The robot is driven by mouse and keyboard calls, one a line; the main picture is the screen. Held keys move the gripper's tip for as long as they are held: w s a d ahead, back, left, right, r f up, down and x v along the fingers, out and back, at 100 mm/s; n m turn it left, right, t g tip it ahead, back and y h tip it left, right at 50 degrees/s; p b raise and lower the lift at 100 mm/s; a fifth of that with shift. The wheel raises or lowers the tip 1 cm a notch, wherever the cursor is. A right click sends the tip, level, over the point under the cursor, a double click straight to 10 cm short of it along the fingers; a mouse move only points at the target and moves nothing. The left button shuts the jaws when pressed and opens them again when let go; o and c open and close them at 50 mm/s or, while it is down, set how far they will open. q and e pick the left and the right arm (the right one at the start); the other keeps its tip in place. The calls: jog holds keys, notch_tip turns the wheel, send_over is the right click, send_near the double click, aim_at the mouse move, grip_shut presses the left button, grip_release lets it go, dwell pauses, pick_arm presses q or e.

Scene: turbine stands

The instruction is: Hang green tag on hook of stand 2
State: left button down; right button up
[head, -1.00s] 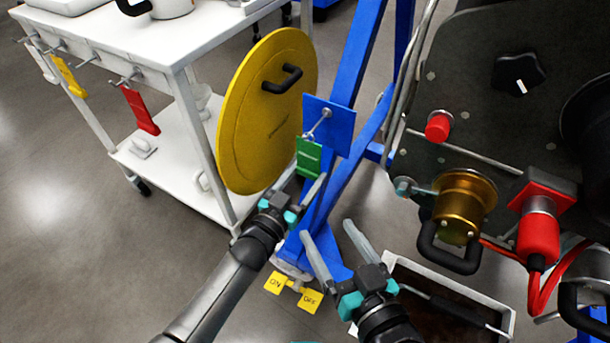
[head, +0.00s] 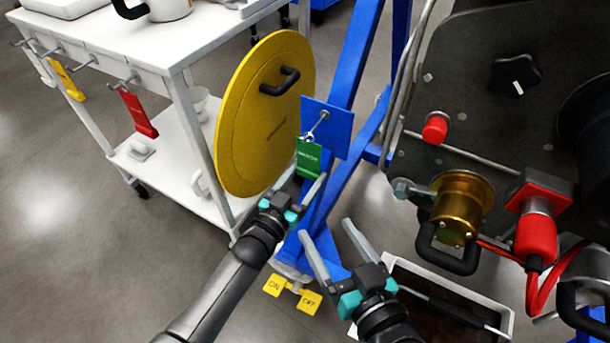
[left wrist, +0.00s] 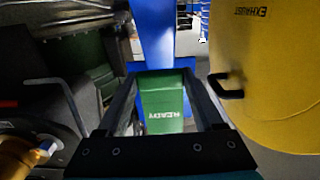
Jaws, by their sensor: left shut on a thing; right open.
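The green tag (head: 309,160) hangs upright just below the hook (head: 317,127) on the blue plate (head: 336,122) of the blue stand. The ring at its top is at the hook's tip; I cannot tell whether it is around the hook. My left gripper (head: 309,186) is shut on the tag's lower part from below. In the left wrist view the tag (left wrist: 162,100), marked READY, is between the fingers. My right gripper (head: 326,231) is open and empty, lower and to the right, in front of the stand's foot.
A yellow disc cover (head: 262,125) with a black handle is close on the left. A white cart (head: 135,45) carries a red tag (head: 138,113) and a yellow tag (head: 66,78) on side hooks. Dark turbine housing (head: 480,100) fills the right, above a tray (head: 430,285).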

pick_arm(q)
jog(key=shift+w, duration=0.1)
jog(key=shift+c, duration=1.5)
grip_release()
jog(key=o, duration=0.3)
jog(key=shift+p+v, duration=0.7)
jog(key=shift+v, duration=0.35)
jog(key=p+v, duration=0.2)
jog(key=v, duration=0.2)
jog(key=shift+s+a, duration=0.2)
jog(key=shift+s, duration=0.2)
